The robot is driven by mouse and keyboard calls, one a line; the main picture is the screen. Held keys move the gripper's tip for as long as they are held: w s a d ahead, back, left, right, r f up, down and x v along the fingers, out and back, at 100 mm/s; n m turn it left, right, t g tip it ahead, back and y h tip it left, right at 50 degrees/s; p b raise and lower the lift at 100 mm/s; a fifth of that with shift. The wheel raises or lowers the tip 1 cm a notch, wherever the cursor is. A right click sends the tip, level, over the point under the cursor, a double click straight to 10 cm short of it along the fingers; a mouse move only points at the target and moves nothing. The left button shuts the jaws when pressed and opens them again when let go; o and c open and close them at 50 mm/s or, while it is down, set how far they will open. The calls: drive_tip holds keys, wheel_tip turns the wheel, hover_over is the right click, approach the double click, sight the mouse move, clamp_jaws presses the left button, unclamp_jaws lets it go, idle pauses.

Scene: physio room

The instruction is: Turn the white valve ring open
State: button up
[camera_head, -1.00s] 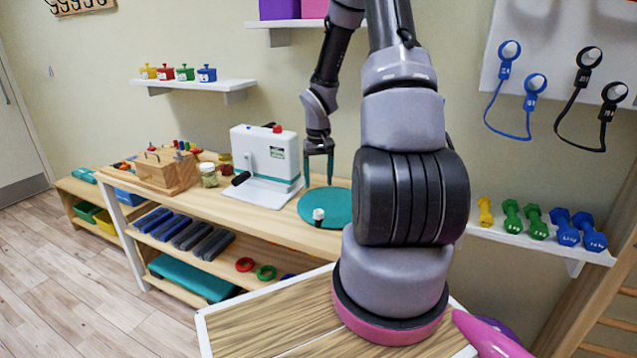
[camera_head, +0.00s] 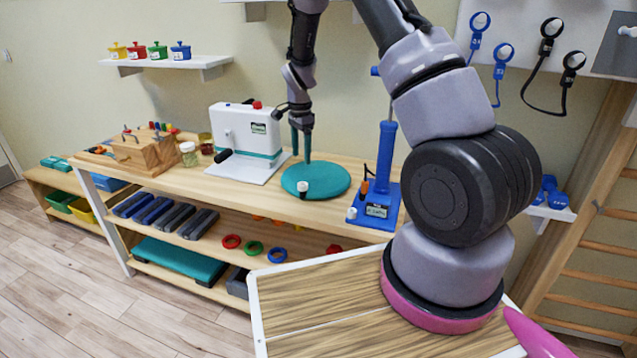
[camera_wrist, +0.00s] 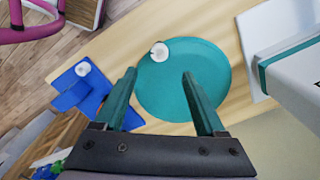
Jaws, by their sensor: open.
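Two small white round pieces could be the valve ring; I cannot tell which. One white piece (camera_head: 303,188) stands at the near edge of a round teal disc (camera_head: 325,181) on the wooden bench; the wrist view shows it (camera_wrist: 160,51) with a notch. The other white piece (camera_head: 351,213) is low on the front of a blue stand (camera_head: 385,198) with a tall blue column, right of the disc; it also shows in the wrist view (camera_wrist: 82,69). My gripper (camera_head: 301,155) points down, open and empty, above the disc. Its teal fingers (camera_wrist: 159,78) are apart, with nothing between them.
A white machine (camera_head: 243,130) with a dark handle stands left of the disc. Jars and a wooden peg block (camera_head: 145,153) stand farther left. Coloured rings (camera_head: 252,247) lie on the shelf below. A wood-topped table (camera_head: 335,300) is in front.

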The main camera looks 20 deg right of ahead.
sight(303, 186)
wheel_tip(303, 186, down, 11)
drive_tip(key=shift+r, duration=0.15)
idle(0.4)
clamp_jaws()
